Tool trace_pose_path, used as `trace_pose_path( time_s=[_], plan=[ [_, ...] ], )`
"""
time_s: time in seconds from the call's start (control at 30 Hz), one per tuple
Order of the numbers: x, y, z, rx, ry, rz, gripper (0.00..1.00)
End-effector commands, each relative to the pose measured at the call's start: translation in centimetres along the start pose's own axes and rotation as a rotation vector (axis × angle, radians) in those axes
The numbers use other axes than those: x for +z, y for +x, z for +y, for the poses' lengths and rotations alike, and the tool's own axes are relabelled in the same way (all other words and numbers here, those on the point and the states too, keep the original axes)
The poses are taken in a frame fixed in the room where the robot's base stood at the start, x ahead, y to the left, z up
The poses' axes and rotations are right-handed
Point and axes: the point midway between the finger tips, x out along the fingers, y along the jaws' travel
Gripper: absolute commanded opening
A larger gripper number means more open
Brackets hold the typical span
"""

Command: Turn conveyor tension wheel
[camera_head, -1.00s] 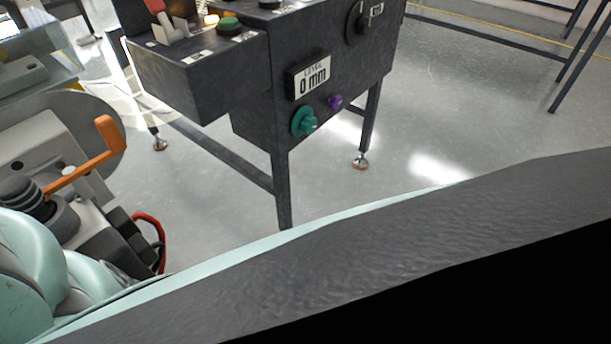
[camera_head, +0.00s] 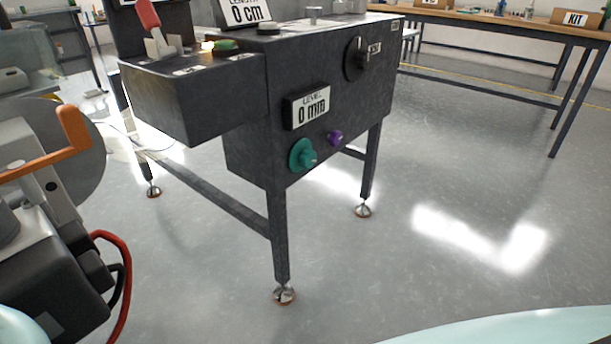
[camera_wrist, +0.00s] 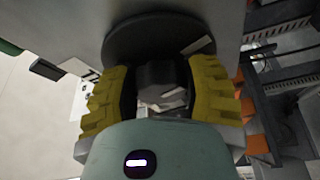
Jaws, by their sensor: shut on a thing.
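In the wrist view my gripper (camera_wrist: 161,88), with two yellow ribbed fingers, is shut on a dark knob (camera_wrist: 156,74). The knob stands in front of a larger dark round disc (camera_wrist: 130,38), which is set against a pale grey surface. I cannot tell how far the knob is turned. The fingers and my pale green wrist hide parts of the knob and disc. My gripper does not show in the head view.
A dark machine (camera_head: 225,95) stands on legs, with a "0 mm" display (camera_head: 308,106), a teal knob (camera_head: 302,155), a purple knob (camera_head: 335,138) and a black dial (camera_head: 355,58). An orange handle (camera_head: 70,135) is at left. A workbench (camera_head: 500,22) stands behind; floor between is clear.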

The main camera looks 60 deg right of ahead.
Motion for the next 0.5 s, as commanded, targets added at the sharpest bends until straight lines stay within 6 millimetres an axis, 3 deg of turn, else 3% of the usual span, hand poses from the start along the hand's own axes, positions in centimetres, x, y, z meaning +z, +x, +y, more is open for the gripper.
trace_pose_path(
  time_s=[0.2, 0.23, 0.5],
  plan=[
    [0.05, 0.03, -0.03, -0.001, -0.001, -0.002, 0.13],
    [0.05, 0.03, -0.03, -0.001, -0.001, -0.001, 0.53],
    [0.03, 0.02, -0.01, -0.001, -0.001, -0.001, 0.81]
  ],
)
